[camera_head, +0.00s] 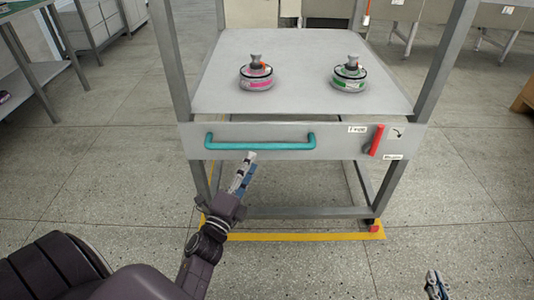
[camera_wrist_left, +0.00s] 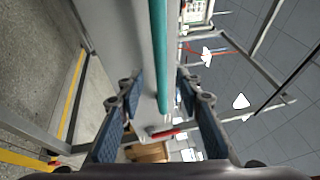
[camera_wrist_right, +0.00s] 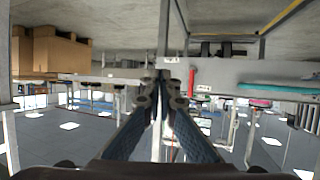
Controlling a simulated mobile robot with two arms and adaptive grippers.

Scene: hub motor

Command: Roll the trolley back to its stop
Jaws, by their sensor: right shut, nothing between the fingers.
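The trolley (camera_head: 304,70) is a grey metal frame cart in the middle of the head view. Its front panel carries a teal handle (camera_head: 260,142) and a red lever (camera_head: 376,141) with small labels. My left gripper (camera_head: 250,158) is open just below and in front of the handle's middle. In the left wrist view the handle (camera_wrist_left: 160,50) runs between its spread fingers, which do not close on it. My right gripper (camera_head: 432,276) is shut and empty, low at the right, apart from the trolley. It faces the panel in the right wrist view.
Two round motor parts, one with a pink band (camera_head: 256,78) and one with green (camera_head: 348,76), stand on the trolley top. Yellow floor tape (camera_head: 300,236) borders the trolley's feet, with a red piece (camera_head: 376,226) at the right corner. The floor in front is clear.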

